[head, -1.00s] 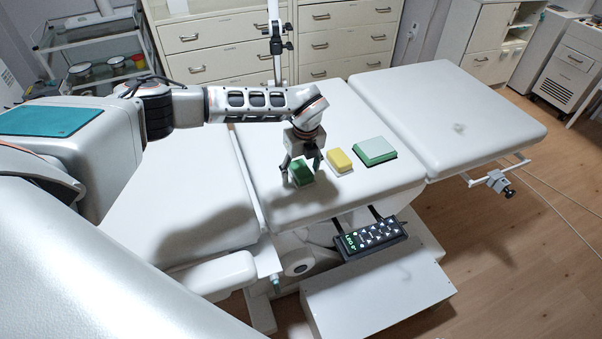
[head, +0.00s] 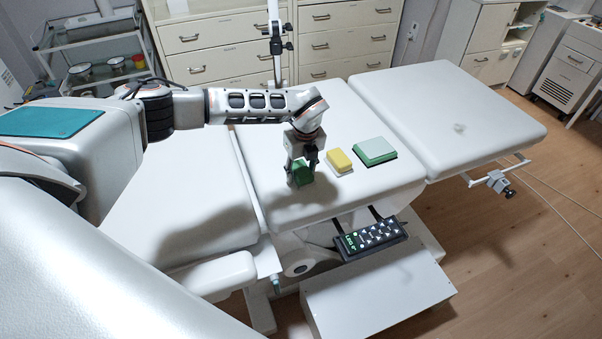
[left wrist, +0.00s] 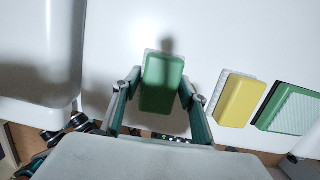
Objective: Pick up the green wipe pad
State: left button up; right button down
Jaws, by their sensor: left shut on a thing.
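The green wipe pad (head: 302,172) is a small green block on the white couch's middle section. In the left wrist view the green pad (left wrist: 161,84) has a pale underside edge and lies between my two fingers. My left gripper (head: 302,174) points down and is shut on the green pad, one finger on either side. In the left wrist view the left gripper (left wrist: 160,100) frames the pad. I cannot tell whether the pad is clear of the couch surface. My right gripper is not in view.
A yellow pad (head: 339,160) lies close to the right of the green pad. A larger green-and-white pad (head: 374,151) lies beyond it. The couch's right section (head: 450,110) is mostly bare. A button panel (head: 371,236) sits below the couch's front edge.

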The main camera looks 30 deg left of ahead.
aim_at(301, 168)
pick_arm(q)
jog(key=shift+r, duration=0.1)
notch_tip(301, 168, up, 20)
jog(key=b, duration=0.1)
jog(key=shift+r, duration=0.2)
dwell(0.3)
